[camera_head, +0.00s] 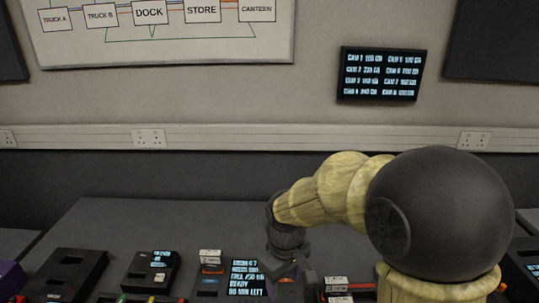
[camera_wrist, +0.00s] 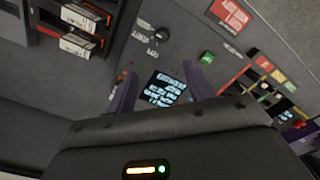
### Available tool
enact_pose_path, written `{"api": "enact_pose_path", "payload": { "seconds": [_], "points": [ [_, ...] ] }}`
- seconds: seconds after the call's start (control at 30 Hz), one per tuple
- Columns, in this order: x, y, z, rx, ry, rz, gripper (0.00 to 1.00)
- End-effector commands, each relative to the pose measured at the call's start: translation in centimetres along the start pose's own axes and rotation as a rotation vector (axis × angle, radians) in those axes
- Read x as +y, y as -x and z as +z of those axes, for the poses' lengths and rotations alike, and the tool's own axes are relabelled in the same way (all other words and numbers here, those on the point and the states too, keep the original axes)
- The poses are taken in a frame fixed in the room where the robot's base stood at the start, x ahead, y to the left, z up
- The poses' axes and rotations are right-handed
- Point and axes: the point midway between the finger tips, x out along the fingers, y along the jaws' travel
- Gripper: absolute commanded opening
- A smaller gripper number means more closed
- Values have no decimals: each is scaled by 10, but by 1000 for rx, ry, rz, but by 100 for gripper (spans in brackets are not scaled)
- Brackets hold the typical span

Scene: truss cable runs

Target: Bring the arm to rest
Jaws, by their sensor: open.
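My arm reaches from the right of the head view over the dark bench. My gripper (camera_head: 290,275) points down over equipment at the front of the bench, its tips partly hidden. In the wrist view my gripper (camera_wrist: 160,90) shows two purple fingers spread apart with nothing held between them. A small lit screen (camera_wrist: 163,89) on a dark panel shows between the fingers. It also appears beside the gripper in the head view (camera_head: 246,277).
Black units with white-labelled cartridges (camera_wrist: 80,43) stand close by. A green button (camera_wrist: 207,58) and a red label (camera_wrist: 229,16) lie on the panel. A wall screen (camera_head: 380,74) and a route board (camera_head: 160,30) hang behind. The bench's back part (camera_head: 160,222) is clear.

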Motion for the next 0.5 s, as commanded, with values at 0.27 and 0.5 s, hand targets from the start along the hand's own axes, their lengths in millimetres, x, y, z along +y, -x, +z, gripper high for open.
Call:
{"api": "enact_pose_path", "payload": {
  "seconds": [0.27, 0.5],
  "points": [
    [35, -6, 75, 119, -429, 52, 53],
    [46, -12, 120, 208, -700, 80, 53]
  ]
}}
